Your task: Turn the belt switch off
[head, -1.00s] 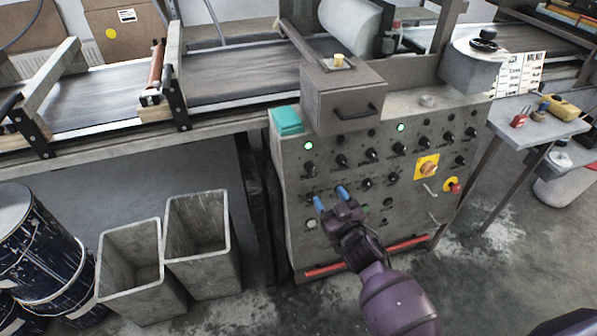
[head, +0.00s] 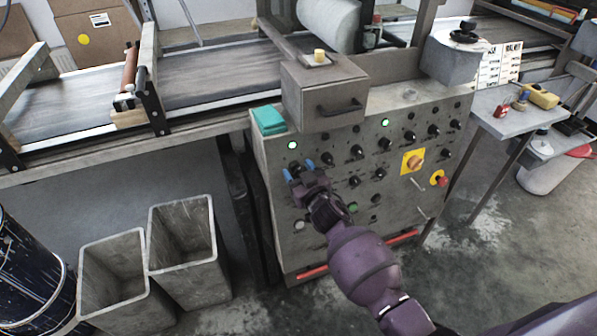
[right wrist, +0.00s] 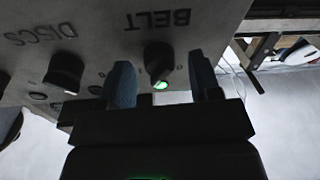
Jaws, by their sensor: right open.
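The belt switch is a black knob under the word BELT; in the right wrist view the belt switch (right wrist: 158,54) shows upside down, with a lit green lamp (right wrist: 160,85) beside it. My right gripper (right wrist: 159,66) is open, with one blue finger on either side of the knob and a gap to each. In the head view my right gripper (head: 299,170) is at the upper left of the grey control panel (head: 270,190), just below a lit green lamp (head: 292,145). It partly covers the knob there. My left gripper is not in view.
Several other black knobs cover the panel, including a DISCS knob (right wrist: 64,70) beside the belt switch. A yellow-plated rotary switch (head: 412,161) and a red button (head: 441,181) are at the right. A grey box (head: 325,92) sits above; two bins (head: 183,255) stand left.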

